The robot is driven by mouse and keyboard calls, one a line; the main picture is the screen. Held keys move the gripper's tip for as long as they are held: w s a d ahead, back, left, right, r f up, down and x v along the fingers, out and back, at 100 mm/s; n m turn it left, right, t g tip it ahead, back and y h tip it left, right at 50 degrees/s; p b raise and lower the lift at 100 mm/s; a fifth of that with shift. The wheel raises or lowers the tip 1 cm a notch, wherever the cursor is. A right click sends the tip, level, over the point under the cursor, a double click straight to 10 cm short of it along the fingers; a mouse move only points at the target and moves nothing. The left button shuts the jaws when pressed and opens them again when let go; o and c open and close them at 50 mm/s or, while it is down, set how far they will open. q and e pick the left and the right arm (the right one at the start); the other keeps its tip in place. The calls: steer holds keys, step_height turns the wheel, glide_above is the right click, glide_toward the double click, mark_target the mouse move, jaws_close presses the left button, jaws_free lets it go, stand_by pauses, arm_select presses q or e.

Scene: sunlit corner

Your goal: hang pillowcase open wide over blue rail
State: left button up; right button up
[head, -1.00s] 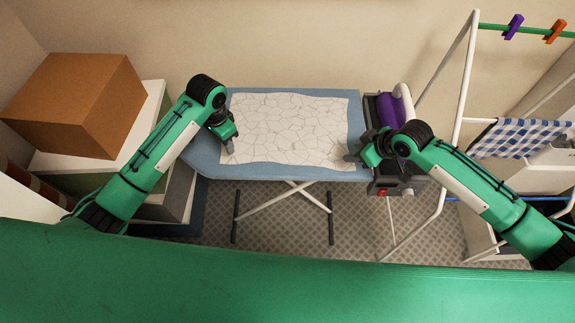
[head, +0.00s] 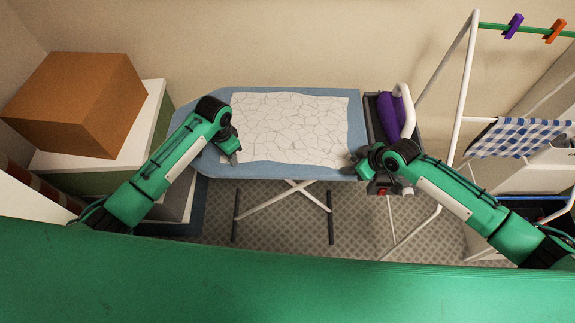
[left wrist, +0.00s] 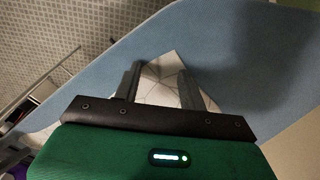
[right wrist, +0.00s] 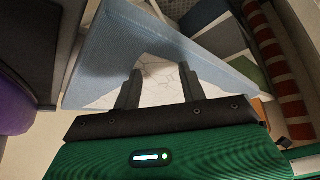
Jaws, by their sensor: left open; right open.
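The pillowcase (head: 290,125), white with a grey crackle pattern, lies flat on the blue ironing board (head: 355,115). My left gripper (head: 234,159) is open at its near left corner; the left wrist view shows that corner (left wrist: 165,72) between and beyond the fingers (left wrist: 158,88). My right gripper (head: 350,168) is open at the near right corner; in the right wrist view the pillowcase (right wrist: 158,78) shows between the fingers (right wrist: 160,86). Neither holds cloth. A blue rail (head: 517,196) shows low on the white drying rack at right, partly hidden by my right arm.
The white rack (head: 459,90) has a green rail (head: 530,30) with purple and orange pegs. A blue checked cloth (head: 520,137) hangs there. A cardboard box (head: 75,100) sits at left.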

arm_select(q)
steer(key=shift+f, duration=0.15)
arm_select(e)
steer(key=shift+f, duration=0.15)
arm_select(q)
steer(key=shift+c, duration=0.2)
arm_select(e)
steer(key=shift+c, duration=0.2)
arm_select(q)
jaws_close()
arm_select(e)
jaws_close()
arm_select(q)
steer(key=shift+r, duration=0.25)
